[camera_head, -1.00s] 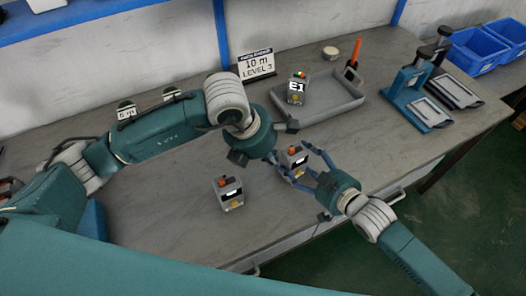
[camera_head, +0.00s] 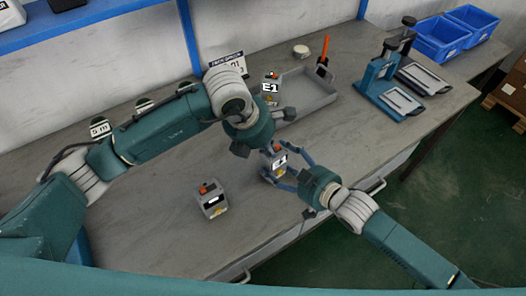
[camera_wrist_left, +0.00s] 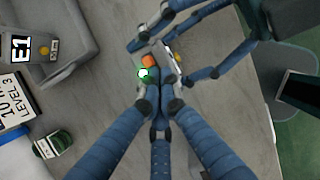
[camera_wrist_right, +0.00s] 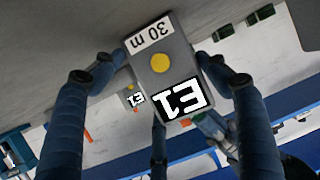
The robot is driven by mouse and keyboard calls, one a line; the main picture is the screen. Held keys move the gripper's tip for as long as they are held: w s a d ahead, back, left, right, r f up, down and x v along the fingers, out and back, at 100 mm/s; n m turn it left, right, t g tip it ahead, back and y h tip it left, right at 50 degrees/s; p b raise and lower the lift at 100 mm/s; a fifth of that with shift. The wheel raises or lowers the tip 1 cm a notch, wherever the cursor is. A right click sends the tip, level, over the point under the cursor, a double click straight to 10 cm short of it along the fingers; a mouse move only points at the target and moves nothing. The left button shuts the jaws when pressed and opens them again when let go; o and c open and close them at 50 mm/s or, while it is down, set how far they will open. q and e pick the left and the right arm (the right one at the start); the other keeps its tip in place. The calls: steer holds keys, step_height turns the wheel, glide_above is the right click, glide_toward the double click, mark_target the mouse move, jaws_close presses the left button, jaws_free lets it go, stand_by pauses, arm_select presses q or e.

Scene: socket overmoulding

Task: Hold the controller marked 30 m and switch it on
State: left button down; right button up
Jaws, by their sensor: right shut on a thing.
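The grey controller (camera_head: 272,165) is between the fingers of my right gripper (camera_head: 287,170). In the right wrist view this controller (camera_wrist_right: 165,72) bears a "30 m" label, a yellow button and a dark display reading E1. The right fingers close around its sides. My left gripper (camera_head: 262,147) is right above the controller's top, partly hidden by its own hand. In the left wrist view the left gripper (camera_wrist_left: 158,90) has its fingers together, beside the orange knob (camera_wrist_left: 148,61) and a bright green-white spot (camera_wrist_left: 143,73). I cannot tell whether they touch.
A second controller (camera_head: 212,200) stands on the grey table (camera_head: 160,235). A sign (camera_head: 225,68), blue fixtures (camera_head: 375,80) and blue bins (camera_head: 440,40) stand farther back.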

arm_select(q)
steer(key=shift+s+a, duration=0.1)
steer(key=shift+s+a, duration=0.2)
steer(key=s+a+r, duration=0.4)
steer(key=a+r, duration=0.1)
steer(key=r, duration=0.4)
steer(key=shift+s+r, duration=0.2)
steer(key=shift+s, duration=0.1)
steer(key=shift+a, duration=0.1)
arm_select(e)
steer(key=o, duration=1.3)
steer(key=shift+o, duration=0.2)
steer(key=shift+s, duration=0.1)
